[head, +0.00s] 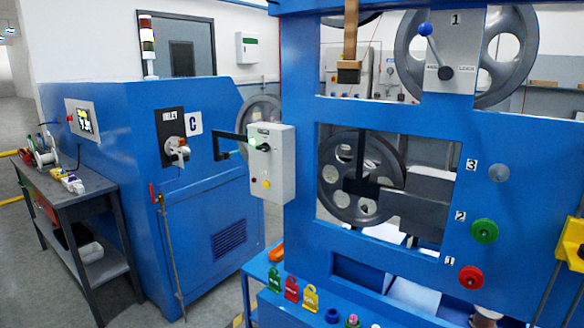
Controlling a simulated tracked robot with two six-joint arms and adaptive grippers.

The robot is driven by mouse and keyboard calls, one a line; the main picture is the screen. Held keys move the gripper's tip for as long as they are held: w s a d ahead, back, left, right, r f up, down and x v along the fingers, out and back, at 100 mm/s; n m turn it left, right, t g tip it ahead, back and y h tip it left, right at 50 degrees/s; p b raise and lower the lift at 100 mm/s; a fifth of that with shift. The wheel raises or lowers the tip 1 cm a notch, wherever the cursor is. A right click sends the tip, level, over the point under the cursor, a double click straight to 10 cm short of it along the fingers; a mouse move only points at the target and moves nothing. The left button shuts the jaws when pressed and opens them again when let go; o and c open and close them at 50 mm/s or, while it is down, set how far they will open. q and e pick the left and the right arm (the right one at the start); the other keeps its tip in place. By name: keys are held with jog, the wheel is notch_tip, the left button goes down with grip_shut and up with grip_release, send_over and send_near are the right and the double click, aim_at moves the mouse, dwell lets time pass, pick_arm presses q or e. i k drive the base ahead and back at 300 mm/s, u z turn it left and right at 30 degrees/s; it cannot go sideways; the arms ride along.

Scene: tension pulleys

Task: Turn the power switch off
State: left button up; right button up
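A black plate (173,137) with white lettering is on the front of the blue cabinet (120,130), next to a sign with the letter C. A pale grey and brownish knob-like fitting (179,150) sits on this plate; it looks like a switch, but its position is too small to read. A grey control box (284,165) is fixed to the blue machine frame, with a green item at its upper part and small red and yellow buttons below. A black bracket-shaped bar (222,140) is at its left side. I cannot tell which fitting is the power switch. Neither gripper is in view.
A dark bench (75,190) with spools stands at left. The blue frame (430,130) at right carries pulleys, a blue-knobbed lever (430,45) and numbered knobs. Coloured tags and padlock-like items (292,290) are on the blue ledge below. Open floor shows at far left.

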aim_at(265, 147)
jog(key=u, duration=0.1)
jog(key=i, duration=0.55)
jog(key=z, duration=0.25)
jog(key=k, duration=0.5)
jog(key=u, duration=0.5)
jog(key=i, duration=1.15)
jog(key=u, duration=0.75)
